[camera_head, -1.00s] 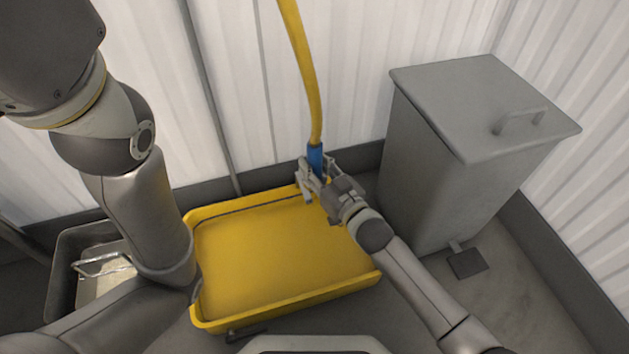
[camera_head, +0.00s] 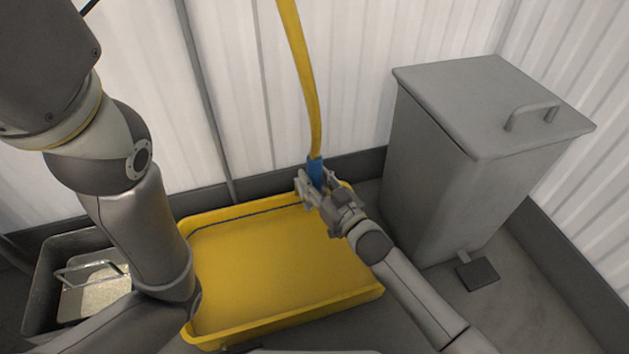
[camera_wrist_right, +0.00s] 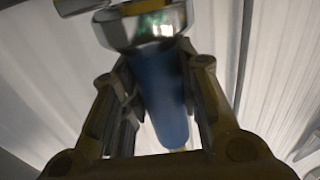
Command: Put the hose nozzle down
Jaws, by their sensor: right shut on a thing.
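The hose nozzle has a blue grip (camera_head: 315,171) and hangs at the lower end of a yellow hose (camera_head: 308,90). My right gripper (camera_head: 316,188) is shut on the blue grip, near the back right corner of the yellow tray (camera_head: 185,270). In the right wrist view the blue grip (camera_wrist_right: 158,92) lies between the two fingers, with a shiny metal collar (camera_wrist_right: 142,28) at the top. My left arm comes in from the left, but its gripper does not show. The nozzle's lower end is hidden by my right gripper in the head view.
A grey lidded bin (camera_head: 440,165) with a pedal (camera_head: 478,273) stands to the right of the tray. A dark tub (camera_head: 45,290) with a wire handle and pale contents stands at the left. A ribbed white wall (camera_head: 250,80) runs behind. The yellow tray looks empty.

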